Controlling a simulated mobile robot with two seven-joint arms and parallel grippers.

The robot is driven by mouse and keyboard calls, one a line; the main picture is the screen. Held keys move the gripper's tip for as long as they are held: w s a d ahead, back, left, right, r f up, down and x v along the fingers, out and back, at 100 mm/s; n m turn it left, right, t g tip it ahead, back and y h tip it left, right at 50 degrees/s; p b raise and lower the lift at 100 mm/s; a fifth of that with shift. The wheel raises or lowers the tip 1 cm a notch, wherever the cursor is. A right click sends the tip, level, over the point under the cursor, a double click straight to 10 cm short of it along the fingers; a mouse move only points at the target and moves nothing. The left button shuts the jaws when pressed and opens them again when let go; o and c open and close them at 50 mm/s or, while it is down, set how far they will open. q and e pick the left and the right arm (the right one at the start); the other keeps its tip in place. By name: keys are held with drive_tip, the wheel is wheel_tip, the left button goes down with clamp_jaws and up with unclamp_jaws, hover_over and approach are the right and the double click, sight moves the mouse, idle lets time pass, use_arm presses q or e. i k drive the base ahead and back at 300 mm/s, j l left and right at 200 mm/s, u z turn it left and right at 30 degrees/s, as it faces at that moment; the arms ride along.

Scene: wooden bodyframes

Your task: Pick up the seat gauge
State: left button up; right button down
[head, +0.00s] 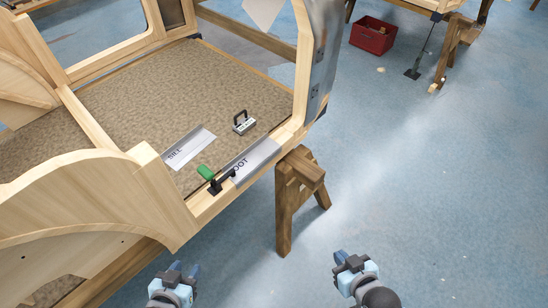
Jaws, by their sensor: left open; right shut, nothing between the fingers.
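A small light grey block with a black loop handle (244,125) stands on the carpeted floor of the wooden bodyframe; it looks like the seat gauge, though its marking is too small to read. My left gripper (185,269) is open and empty at the bottom of the view, outside the frame's near rail. My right gripper (342,258) is shut and empty over the blue floor at lower right. Both grippers are well apart from the block.
A plate marked SILL (190,147) lies on the carpet. Another lettered plate (258,159) lies along the near rail beside a green-handled clamp (207,172). A wooden trestle (298,190) supports the frame. A red crate (372,36) stands behind.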

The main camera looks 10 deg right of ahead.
sight(241, 127)
drive_tip(key=i+l+u, duration=0.1)
drive_tip(key=l, duration=0.3)
drive_tip(key=i+l+u, duration=0.1)
drive_tip(key=i+l, duration=0.2)
drive_tip(key=l, duration=0.15)
drive_tip(key=i+l+u, duration=0.1)
drive_tip(key=l, duration=0.35)
drive_tip(key=i+l+u, duration=0.1)
drive_tip(key=l, duration=0.35)
drive_tip(key=i+l+u, duration=0.1)
drive_tip(key=i+l, duration=0.15)
drive_tip(key=l, duration=0.25)
drive_tip(key=i+l+u, duration=0.1)
drive_tip(key=l, duration=0.4)
drive_tip(key=i+l+u, duration=0.1)
drive_tip(key=l, duration=0.4)
drive_tip(key=i+l+u, duration=0.1)
drive_tip(key=l, duration=0.4)
